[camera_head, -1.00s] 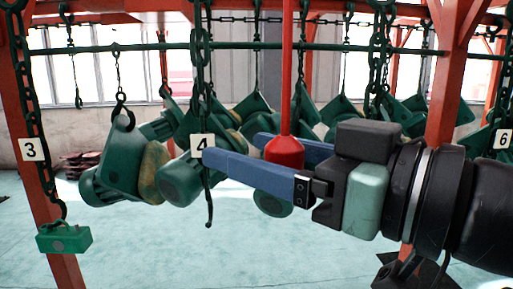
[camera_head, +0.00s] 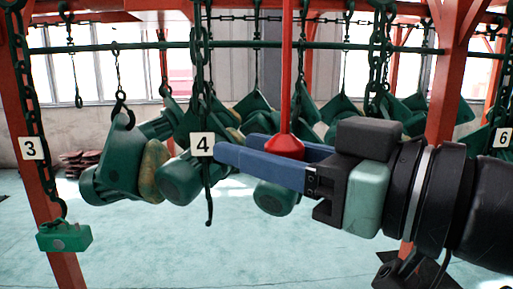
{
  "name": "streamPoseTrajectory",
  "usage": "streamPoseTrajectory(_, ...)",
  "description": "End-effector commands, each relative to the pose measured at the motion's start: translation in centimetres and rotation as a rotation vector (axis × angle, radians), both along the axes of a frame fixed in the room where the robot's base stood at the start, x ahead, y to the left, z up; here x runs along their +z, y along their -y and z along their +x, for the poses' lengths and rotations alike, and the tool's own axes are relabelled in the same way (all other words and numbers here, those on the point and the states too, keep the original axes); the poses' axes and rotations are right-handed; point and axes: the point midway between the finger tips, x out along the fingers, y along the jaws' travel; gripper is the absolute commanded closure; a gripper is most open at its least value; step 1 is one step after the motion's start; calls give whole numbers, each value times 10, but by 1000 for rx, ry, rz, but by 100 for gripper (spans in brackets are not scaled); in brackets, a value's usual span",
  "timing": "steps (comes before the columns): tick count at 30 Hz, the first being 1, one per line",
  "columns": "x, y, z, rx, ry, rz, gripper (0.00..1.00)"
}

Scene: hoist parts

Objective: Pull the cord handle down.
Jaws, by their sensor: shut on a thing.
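The red cord handle (camera_head: 285,146) hangs at the lower end of a straight red cord (camera_head: 287,60) coming down from above the picture. It widens towards its lower part. My gripper (camera_head: 234,147) reaches in from the right with its two long blue fingers pointing left. The fingers are shut on the handle, one on the near side and one on the far side. The near finger hides the handle's bottom.
Green hoist bodies (camera_head: 120,165) hang on chains behind and left of my gripper. A chain with the number 4 plate (camera_head: 202,145) hangs beside the fingertips. Red posts (camera_head: 442,90) stand left and right. The floor below (camera_head: 230,250) is clear.

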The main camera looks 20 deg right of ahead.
Motion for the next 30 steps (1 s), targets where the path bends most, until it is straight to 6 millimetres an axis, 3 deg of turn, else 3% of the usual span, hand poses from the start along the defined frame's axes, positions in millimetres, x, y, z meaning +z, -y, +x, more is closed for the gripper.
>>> streamPoseTrajectory(23, 0, 0, 0, 0, 0, 0, 100)
streamPoseTrajectory(30, -18, 0, 0, 0, 1, 0, 100)
